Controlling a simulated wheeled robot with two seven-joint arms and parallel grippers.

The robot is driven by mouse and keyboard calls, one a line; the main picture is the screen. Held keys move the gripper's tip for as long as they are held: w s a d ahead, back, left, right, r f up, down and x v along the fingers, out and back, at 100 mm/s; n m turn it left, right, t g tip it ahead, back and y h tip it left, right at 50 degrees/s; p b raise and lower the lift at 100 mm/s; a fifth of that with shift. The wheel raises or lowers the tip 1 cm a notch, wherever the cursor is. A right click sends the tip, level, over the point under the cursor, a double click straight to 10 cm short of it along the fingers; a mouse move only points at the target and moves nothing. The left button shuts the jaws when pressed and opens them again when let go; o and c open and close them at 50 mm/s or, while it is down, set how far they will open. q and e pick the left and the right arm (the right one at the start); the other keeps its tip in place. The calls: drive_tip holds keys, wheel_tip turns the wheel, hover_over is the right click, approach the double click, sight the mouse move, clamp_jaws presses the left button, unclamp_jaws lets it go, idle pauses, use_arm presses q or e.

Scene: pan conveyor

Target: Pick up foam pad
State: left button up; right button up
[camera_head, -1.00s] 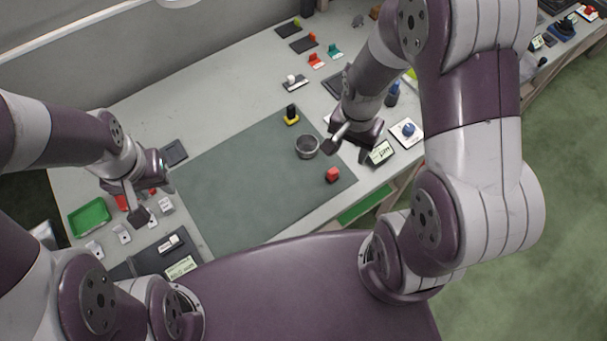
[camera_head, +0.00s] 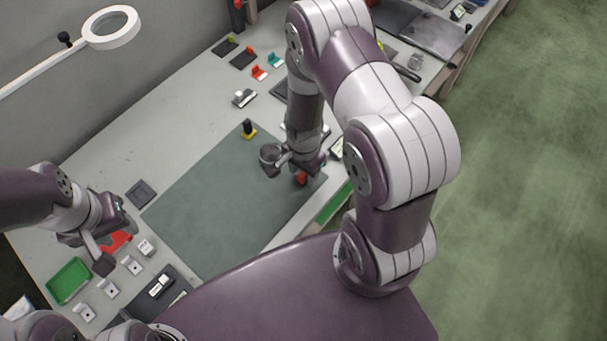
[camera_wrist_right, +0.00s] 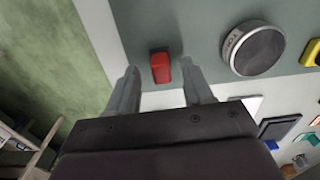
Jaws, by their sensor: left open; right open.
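A small red block (camera_head: 301,179) stands on the green-grey mat (camera_head: 215,215) near its right edge; I cannot tell for sure that it is the foam pad. My right gripper (camera_head: 291,171) is over the mat beside it, open and empty. In the right wrist view the red block (camera_wrist_right: 160,67) shows between the two open fingertips, with no clear grip on it. A round grey container with a dark top (camera_wrist_right: 253,50) is on the mat next to the fingers. My left gripper (camera_head: 110,248) is open over the left of the table, near a red piece (camera_head: 116,241).
A yellow-based black-knobbed piece (camera_head: 248,130) stands at the mat's back edge. A green tray (camera_head: 68,281) and several small grey blocks lie at front left. Red and teal holders (camera_head: 260,72) stand at the back. A magnifier lamp (camera_head: 110,27) is at upper left. The mat's middle is clear.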

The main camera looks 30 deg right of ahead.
drive_tip(key=shift+f, duration=0.65)
drive_tip(key=shift+w+a+f, duration=0.15)
drive_tip(key=shift+f, duration=0.05)
clamp_jaws()
drive_tip(key=shift+r, duration=0.15)
drive_tip(key=shift+r, duration=0.3)
drive_tip(key=r, duration=0.2)
drive_tip(key=d+r, duration=0.1)
drive_tip(key=shift+r+b, duration=0.3)
drive_tip(key=shift+r, duration=0.1)
drive_tip(key=s+d+r+b, duration=0.1)
drive_tip(key=s+d+r, duration=0.1)
drive_tip(key=d+r, duration=0.4)
drive_tip(key=d, duration=0.4)
drive_tip(key=shift+d+r, duration=0.2)
drive_tip(key=shift+d, duration=0.15)
drive_tip(key=c, duration=0.9)
unclamp_jaws()
drive_tip(key=shift+c, duration=0.2)
